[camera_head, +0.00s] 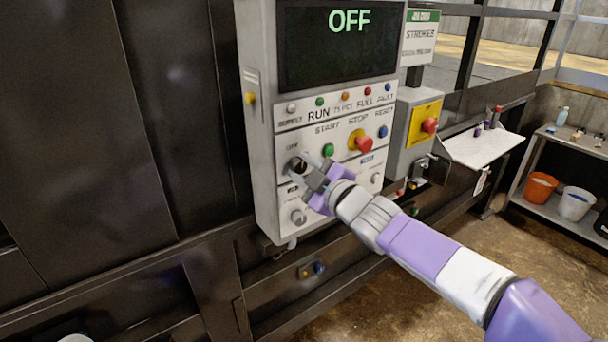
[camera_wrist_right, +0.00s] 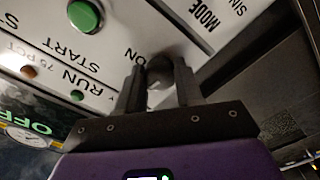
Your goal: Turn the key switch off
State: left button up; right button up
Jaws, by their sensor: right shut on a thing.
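The key switch (camera_head: 297,164) is a dark round knob on the white control panel (camera_head: 267,190), below the word OFF on its label. In the right wrist view the key switch (camera_wrist_right: 160,72) sits between the two fingers, with ON printed beside it. My right gripper (camera_head: 305,170) reaches in from the right and is shut on it; the gripper (camera_wrist_right: 160,88) also fills the lower middle of the wrist view. The key's exact angle is partly hidden by the fingers. The display (camera_head: 338,45) above reads OFF in green. My left gripper is not in view.
A green start button (camera_head: 328,150), a red stop knob (camera_head: 361,143) and a blue reset button (camera_head: 383,131) are close by. A grey selector (camera_head: 298,216) lies below. A red emergency knob on yellow (camera_head: 429,125) stands to the right, before a white shelf (camera_head: 482,148).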

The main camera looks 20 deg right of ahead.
jog(key=shift+n+b, duration=0.3)
jog(key=shift+n, duration=0.8)
jog(key=o, duration=1)
jog(key=shift+o, duration=0.2)
jog(key=p+v, duration=0.1)
jog(key=v, duration=0.6)
jog(key=shift+s, duration=0.25)
jog(key=shift+d, duration=0.1)
